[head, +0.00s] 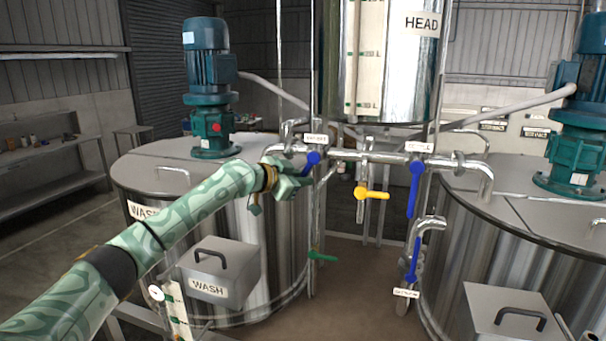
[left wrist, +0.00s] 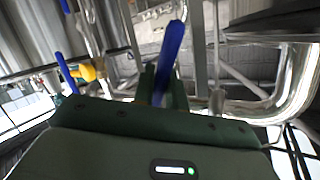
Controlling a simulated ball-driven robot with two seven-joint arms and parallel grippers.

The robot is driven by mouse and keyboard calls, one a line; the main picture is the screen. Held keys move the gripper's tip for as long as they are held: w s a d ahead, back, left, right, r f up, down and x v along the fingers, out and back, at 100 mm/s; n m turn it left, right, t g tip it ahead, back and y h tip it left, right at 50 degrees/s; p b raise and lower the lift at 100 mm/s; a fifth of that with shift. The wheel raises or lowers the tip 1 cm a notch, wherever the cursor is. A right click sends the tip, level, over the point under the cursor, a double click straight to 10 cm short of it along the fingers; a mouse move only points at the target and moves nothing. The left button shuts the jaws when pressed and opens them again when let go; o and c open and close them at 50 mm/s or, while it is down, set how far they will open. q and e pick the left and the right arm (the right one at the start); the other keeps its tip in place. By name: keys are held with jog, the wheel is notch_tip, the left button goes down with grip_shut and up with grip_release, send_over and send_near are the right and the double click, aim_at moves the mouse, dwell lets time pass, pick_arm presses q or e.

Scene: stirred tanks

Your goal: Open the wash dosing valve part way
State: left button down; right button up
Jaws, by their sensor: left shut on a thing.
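The left blue valve handle (head: 311,161) sits on the horizontal pipe on the wash side, under a small white label too small to read. It slants down to the left, with its lower end at my left gripper (head: 299,175). In the left wrist view the same blue handle (left wrist: 170,52) runs between the fingers of my left gripper (left wrist: 163,88), which is shut on it. The finger contact is partly hidden in the head view. The wash tank (head: 270,230) stands below and left. My right gripper is not in view.
A yellow handle (head: 374,194) sticks out close to the right, and another blue handle (head: 414,190) hangs down beyond it. A lower blue handle (head: 413,258) and a green one (head: 322,257) sit below. The head vessel (head: 390,75) stands above the pipes.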

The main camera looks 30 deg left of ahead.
pick_arm(q)
jog(key=shift+a+r+p, duration=0.15)
jog(key=shift+r+p, duration=0.2)
jog(key=shift+r, duration=0.1)
jog(key=shift+s+a+m+y+p, duration=0.1)
jog(key=shift+a+m+y+p, duration=0.1)
jog(key=shift+m+y+p, duration=0.3)
jog(key=c, duration=1.5)
grip_release()
jog(key=shift+f, duration=0.15)
jog(key=b+v, duration=0.4)
jog(key=v, duration=1.2)
jog(key=shift+a+r+b, duration=0.15)
jog(key=shift+r+b, duration=0.15)
